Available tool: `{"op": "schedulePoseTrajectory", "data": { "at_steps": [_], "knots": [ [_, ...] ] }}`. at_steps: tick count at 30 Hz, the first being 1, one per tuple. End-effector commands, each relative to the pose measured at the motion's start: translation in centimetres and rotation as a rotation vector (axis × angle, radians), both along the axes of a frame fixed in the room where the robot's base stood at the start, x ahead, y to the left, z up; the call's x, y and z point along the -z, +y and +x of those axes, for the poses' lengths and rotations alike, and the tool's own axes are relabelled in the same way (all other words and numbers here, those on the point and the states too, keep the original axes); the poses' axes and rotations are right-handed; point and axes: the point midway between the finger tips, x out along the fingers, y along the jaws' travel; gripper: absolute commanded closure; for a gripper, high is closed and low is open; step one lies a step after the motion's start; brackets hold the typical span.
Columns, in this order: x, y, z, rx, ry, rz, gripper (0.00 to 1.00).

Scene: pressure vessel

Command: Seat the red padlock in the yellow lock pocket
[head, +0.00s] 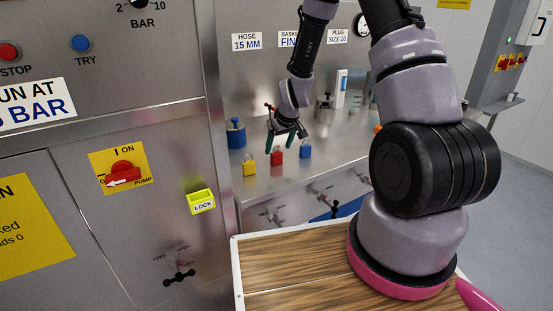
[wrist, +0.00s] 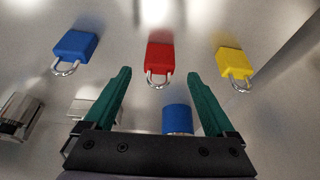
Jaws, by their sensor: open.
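The red padlock (head: 277,153) stands on the steel bench between a yellow padlock (head: 249,165) and a blue padlock (head: 305,150). In the wrist view the red padlock (wrist: 159,60) lies ahead of the fingertips, centred between them and not gripped. My gripper (head: 284,140) is open and empty, with green fingers, close above the red padlock; its fingers also show in the wrist view (wrist: 159,78). The yellow lock pocket (head: 201,202), labelled LOCK, is on the steel panel at the left, below and right of the red pump switch (head: 122,172). Its inside is hard to see.
In the wrist view the blue padlock (wrist: 76,46) is left of the red one and the yellow padlock (wrist: 234,64) is right. A blue cylinder (head: 236,134) stands at the back left of the bench. A wood-topped surface (head: 300,265) lies in front.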

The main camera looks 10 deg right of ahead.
Motion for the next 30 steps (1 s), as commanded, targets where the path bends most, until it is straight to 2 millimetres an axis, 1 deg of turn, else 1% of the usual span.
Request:
{"op": "schedulePoseTrajectory", "data": {
  "at_steps": [1, 3, 6, 14, 17, 18, 20, 21, 22, 28, 30],
  "knots": [
    [0.8, 0.0, 0.5, 0.001, 0.002, 0.001, 0.10],
    [1.7, 0.1, 0.8, 0.000, 0.001, 0.001, 0.10],
    [2.5, 0.3, 1.1, 0.001, 0.001, 0.000, 0.10],
    [2.6, 0.3, 1.3, 0.000, -0.001, 0.000, 0.10],
    [2.6, 0.3, 1.3, 0.000, 0.000, 0.000, 0.44],
    [2.6, 0.3, 1.3, 0.000, 0.000, 0.000, 0.60],
    [2.6, 0.3, 1.3, 0.000, 0.000, 0.000, 0.83],
    [2.6, 0.3, 1.3, 0.000, 0.000, 0.000, 0.98],
    [2.6, 0.3, 1.3, 0.000, 0.000, 0.000, 1.00],
    [2.6, 0.3, 1.3, 0.000, -0.001, 0.000, 1.00],
    [2.2, 0.3, 1.3, 0.000, -0.002, 0.000, 1.00]
  ]
}}
